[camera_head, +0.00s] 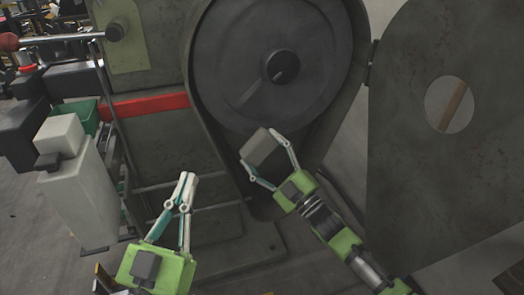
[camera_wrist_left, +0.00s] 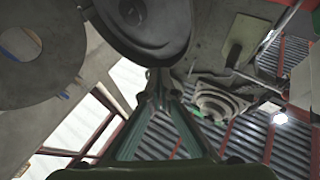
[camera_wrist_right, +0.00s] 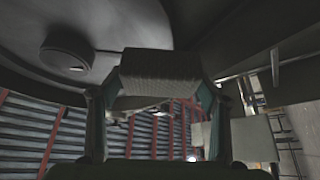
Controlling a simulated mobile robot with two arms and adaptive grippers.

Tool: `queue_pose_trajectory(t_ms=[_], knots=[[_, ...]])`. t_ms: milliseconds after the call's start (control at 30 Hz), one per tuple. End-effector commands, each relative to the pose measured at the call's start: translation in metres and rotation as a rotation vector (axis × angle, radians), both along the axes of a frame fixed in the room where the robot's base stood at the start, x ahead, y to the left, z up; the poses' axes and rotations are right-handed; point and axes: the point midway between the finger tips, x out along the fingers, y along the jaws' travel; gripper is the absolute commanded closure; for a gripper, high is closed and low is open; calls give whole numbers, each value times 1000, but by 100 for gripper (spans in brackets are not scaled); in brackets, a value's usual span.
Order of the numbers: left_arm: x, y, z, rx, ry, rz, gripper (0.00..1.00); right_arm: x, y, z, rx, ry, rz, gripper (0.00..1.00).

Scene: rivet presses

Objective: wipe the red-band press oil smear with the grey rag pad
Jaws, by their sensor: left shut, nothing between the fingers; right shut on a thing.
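The grey rag pad (camera_head: 260,148) is a block held between the fingertips of my right gripper (camera_head: 268,160), in front of the lower part of the press's round wheel (camera_head: 275,62). In the right wrist view the pad (camera_wrist_right: 160,72) spans the two fingers, its face woven-looking. I cannot tell whether the pad touches the press. The press has a red band (camera_head: 145,105) on its body, left of the wheel. A thin streak (camera_head: 245,95) shows on the wheel's face; I cannot tell if it is oil. My left gripper (camera_head: 188,177) is shut and empty, in front of the press's lower body.
An open, round-holed guard door (camera_head: 425,150) stands right of the wheel. A pale box-shaped unit (camera_head: 85,190) and a green bin (camera_head: 78,115) are at the left. A lever with a red knob (camera_head: 9,42) sticks out at the upper left. Floor shows at the lower left.

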Motion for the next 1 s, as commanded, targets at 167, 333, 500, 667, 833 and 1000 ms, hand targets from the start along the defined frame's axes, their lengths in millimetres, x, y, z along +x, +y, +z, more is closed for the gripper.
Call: queue_pose_trajectory(t_ms=[167,333,500,667,833,1000], knots=[[3,0,-7,11,37,3,100,-2,-1,1,0,0,0,48],[9,1,-22,32,115,7,100,-6,-2,1,1,1,0,48],[13,2,-39,53,194,12,100,-10,-3,1,0,0,0,48],[16,3,-55,73,267,16,100,-14,-5,1,0,1,-1,48],[17,5,-71,93,343,21,100,-18,-6,1,0,0,0,48],[17,7,-89,113,420,24,100,-22,-7,1,0,1,-1,48]])
